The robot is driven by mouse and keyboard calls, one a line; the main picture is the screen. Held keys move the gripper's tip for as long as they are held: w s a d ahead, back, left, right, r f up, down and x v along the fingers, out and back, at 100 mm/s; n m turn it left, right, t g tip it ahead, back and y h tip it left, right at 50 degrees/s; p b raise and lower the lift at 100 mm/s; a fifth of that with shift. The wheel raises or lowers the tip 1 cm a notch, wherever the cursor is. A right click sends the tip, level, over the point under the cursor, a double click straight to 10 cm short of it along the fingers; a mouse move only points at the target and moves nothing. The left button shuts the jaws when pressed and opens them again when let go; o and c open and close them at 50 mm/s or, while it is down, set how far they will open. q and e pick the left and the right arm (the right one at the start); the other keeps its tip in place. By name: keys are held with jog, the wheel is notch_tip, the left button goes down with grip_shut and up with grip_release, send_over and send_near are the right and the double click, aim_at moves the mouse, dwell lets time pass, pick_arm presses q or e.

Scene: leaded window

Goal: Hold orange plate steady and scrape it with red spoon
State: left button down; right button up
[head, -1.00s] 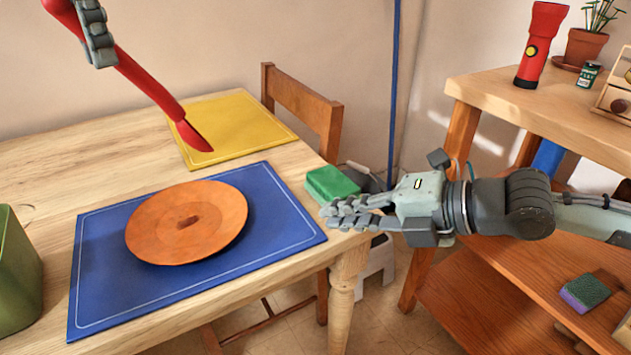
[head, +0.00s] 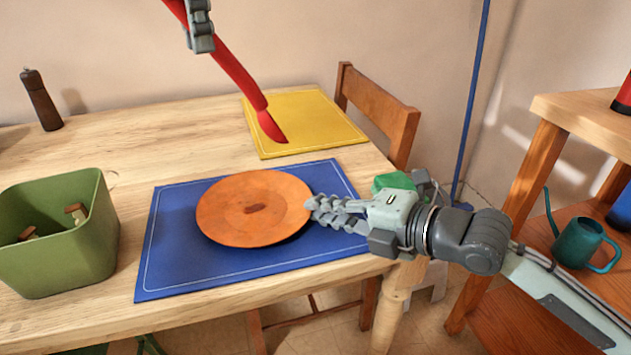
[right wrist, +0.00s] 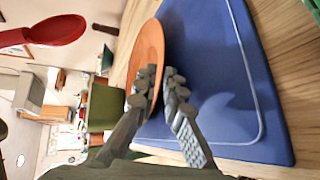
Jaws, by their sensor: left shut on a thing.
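The orange plate (head: 228,215) lies on the blue mat (head: 165,270), with a small dark brown patch (head: 255,208) at its middle. My left gripper (head: 202,42) is shut on the red spoon (head: 236,76), whose bowl hangs in the air above the yellow mat's near left part. The spoon also shows in the right wrist view (right wrist: 58,30). My right gripper (head: 312,212) is at the plate's right rim. In the right wrist view its fingers (right wrist: 161,92) are apart, with the plate's rim (right wrist: 157,50) between or just beyond them; contact is unclear.
A green bin (head: 60,245) with small items inside stands left of the blue mat. The yellow mat (head: 310,118) lies behind. A green sponge-like block (head: 393,181) is partly hidden behind my right gripper. A chair (head: 380,110) stands at the table's far right.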

dwell(0.4)
dwell(0.3)
dwell(1.5)
pick_arm(q)
jog(key=s+a+r+t, duration=0.2)
jog(key=s+a, duration=0.3)
jog(key=s, duration=0.3)
jog(key=shift+n, duration=0.4)
jog(key=f, duration=0.5)
jog(key=shift+s+d, duration=0.1)
jog(key=shift+s, duration=0.15)
jog(key=shift+f, duration=0.15)
